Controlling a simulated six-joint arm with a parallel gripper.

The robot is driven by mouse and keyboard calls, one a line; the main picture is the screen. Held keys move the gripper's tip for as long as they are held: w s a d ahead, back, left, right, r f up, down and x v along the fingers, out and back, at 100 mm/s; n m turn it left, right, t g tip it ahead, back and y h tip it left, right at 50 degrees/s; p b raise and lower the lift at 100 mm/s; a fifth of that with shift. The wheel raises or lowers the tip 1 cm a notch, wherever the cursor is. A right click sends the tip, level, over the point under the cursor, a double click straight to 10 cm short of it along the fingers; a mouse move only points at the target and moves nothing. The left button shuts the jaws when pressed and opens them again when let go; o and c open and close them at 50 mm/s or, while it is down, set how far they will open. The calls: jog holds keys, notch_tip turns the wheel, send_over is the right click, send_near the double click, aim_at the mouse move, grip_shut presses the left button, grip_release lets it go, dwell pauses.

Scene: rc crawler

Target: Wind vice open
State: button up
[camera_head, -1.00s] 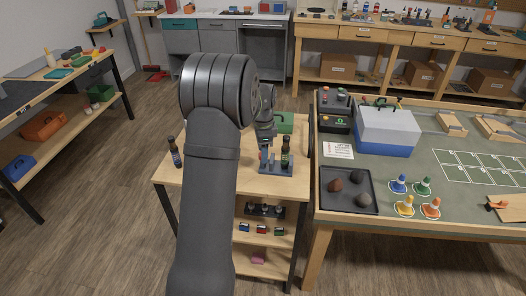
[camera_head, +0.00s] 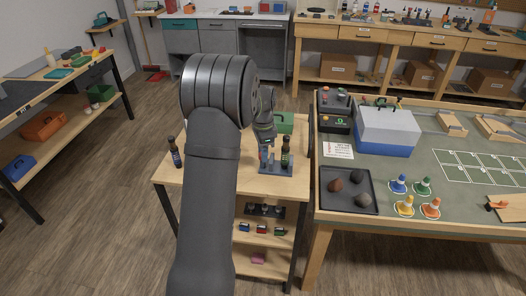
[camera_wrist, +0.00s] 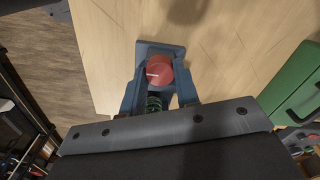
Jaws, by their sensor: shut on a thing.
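The vice is a small blue-grey fixture (camera_head: 277,168) near the right edge of the small wooden table. In the wrist view its base (camera_wrist: 147,47) lies on the pale wood, below a round red knob (camera_wrist: 158,70) with a short white mark. My gripper (camera_head: 266,152) points down over the vice and is shut on the red knob. In the wrist view the dark gripper body hides the near part of the vice, so the gap between its jaws cannot be told. A green coil-like part (camera_wrist: 154,103) shows just below the knob.
Dark bottles stand left (camera_head: 175,152) and right (camera_head: 286,152) of the vice, the right one very close. A green box (camera_head: 284,122) sits behind it and also shows in the wrist view (camera_wrist: 298,88). A larger workbench (camera_head: 330,231) stands close on the right.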

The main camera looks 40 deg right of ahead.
jog(key=o, duration=1)
jog(key=shift+c, duration=0.2)
notch_tip(320, 180, up, 17)
jog(key=shift+r, duration=0.2)
notch_tip(320, 180, down, 18)
jog(key=shift+r, duration=0.3)
dwell(0.4)
